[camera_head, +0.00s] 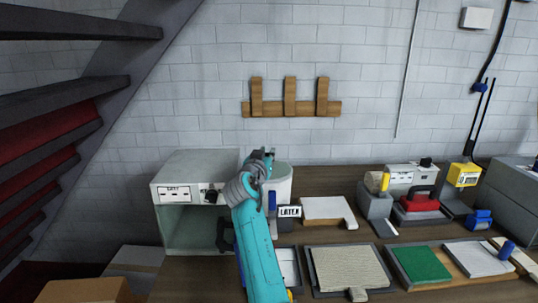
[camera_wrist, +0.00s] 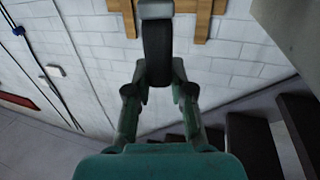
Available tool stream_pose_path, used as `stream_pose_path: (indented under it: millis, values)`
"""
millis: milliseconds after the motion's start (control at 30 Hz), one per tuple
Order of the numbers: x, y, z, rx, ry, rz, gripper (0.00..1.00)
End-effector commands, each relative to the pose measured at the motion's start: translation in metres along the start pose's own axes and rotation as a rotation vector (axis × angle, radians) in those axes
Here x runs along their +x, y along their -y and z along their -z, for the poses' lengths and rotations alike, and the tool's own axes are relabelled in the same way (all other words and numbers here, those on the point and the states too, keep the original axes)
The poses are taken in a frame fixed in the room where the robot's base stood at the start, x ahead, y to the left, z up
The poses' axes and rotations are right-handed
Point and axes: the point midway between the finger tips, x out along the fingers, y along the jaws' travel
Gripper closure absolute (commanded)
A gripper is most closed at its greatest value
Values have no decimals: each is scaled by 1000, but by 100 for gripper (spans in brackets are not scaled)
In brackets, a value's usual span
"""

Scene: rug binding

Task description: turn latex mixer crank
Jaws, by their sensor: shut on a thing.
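The latex mixer, a white round vessel (camera_head: 284,176) with a "LATEX" label (camera_head: 289,212), stands on the bench in the head view, partly hidden behind my arm. My gripper (camera_head: 260,158) is at the vessel's upper left, above the bench. In the wrist view my gripper (camera_wrist: 159,82) has its fingers on both sides of a dark upright crank handle (camera_wrist: 157,50) with a grey end (camera_wrist: 155,9), and is shut on it. The crank's joint to the mixer is hidden in the head view.
A pale open-front cabinet (camera_head: 183,165) stands left of the mixer. To the right are a white board (camera_head: 328,211), a beige mat (camera_head: 349,268), a green pad (camera_head: 424,264) and small machines. A wooden rack (camera_head: 291,108) hangs on the wall behind. Dark stairs (camera_head: 60,85) rise at left.

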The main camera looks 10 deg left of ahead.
Motion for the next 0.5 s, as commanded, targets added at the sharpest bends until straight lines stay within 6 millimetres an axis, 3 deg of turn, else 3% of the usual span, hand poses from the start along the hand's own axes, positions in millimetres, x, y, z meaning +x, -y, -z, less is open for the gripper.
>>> stream_pose_path:
  millis: [500]
  values:
    - [1, 8, -2, -2, 3, -146, 100]
